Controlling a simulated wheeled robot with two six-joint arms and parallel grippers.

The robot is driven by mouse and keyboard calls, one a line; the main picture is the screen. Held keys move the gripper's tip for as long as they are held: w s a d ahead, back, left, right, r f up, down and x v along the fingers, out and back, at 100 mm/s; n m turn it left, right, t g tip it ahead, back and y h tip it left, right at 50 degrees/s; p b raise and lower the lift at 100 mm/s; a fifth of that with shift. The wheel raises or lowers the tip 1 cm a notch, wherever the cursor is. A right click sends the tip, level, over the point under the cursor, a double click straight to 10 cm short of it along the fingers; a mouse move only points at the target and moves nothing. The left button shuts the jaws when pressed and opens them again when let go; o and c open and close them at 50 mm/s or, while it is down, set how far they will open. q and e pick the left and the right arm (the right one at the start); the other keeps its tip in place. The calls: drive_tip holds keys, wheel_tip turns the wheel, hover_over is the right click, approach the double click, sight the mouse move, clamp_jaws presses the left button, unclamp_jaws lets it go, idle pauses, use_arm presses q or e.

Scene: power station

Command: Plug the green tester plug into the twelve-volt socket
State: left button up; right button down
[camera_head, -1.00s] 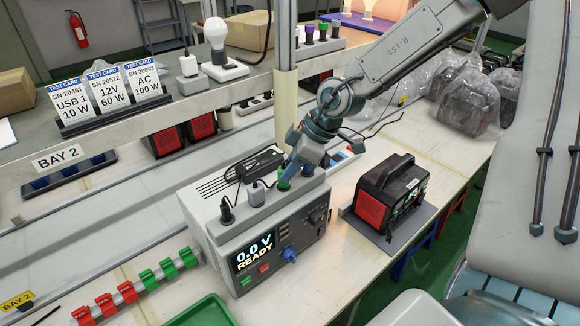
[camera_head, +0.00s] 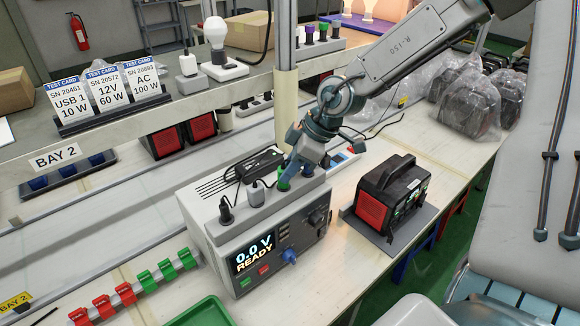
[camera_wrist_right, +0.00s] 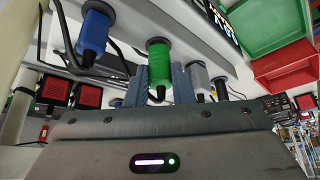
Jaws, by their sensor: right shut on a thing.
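The green tester plug (camera_head: 284,181) stands in the plug row on top of the tester (camera_head: 222,241), whose screen reads 0.0 V READY. My right gripper (camera_head: 290,172) reaches down over it and is shut on it. In the right wrist view the green plug (camera_wrist_right: 159,62) sits between the two blue-grey fingers (camera_wrist_right: 160,88). The power station (camera_head: 392,195), black with red ends, stands on a grey mat to the right of the tester. Its twelve-volt socket cannot be made out. My left gripper is not in view.
Grey plugs (camera_head: 256,194) and a black plug (camera_head: 226,212) stand beside the green one. A blue plug (camera_wrist_right: 94,33) is on its other side. A green tray (camera_head: 203,312) lies in front. Bagged units (camera_head: 468,103) stand behind. Bench between tester and power station is clear.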

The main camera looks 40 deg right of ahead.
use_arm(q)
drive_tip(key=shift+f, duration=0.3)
use_arm(e)
drive_tip(key=shift+f, duration=0.15)
drive_tip(key=c, duration=1.2)
unclamp_jaws()
drive_tip(key=shift+o, duration=0.2)
drive_tip(key=shift+d+r+b, duration=0.15)
drive_tip(key=shift+r+b, duration=0.2)
drive_tip(key=shift+r, duration=0.25)
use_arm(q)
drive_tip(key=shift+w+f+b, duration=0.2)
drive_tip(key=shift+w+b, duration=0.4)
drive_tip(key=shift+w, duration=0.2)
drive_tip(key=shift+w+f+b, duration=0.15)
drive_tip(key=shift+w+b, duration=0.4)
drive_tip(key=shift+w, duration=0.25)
use_arm(e)
drive_tip(key=v, duration=0.9)
drive_tip(key=shift+s+d+r, duration=0.2)
drive_tip(key=shift+r, duration=0.05)
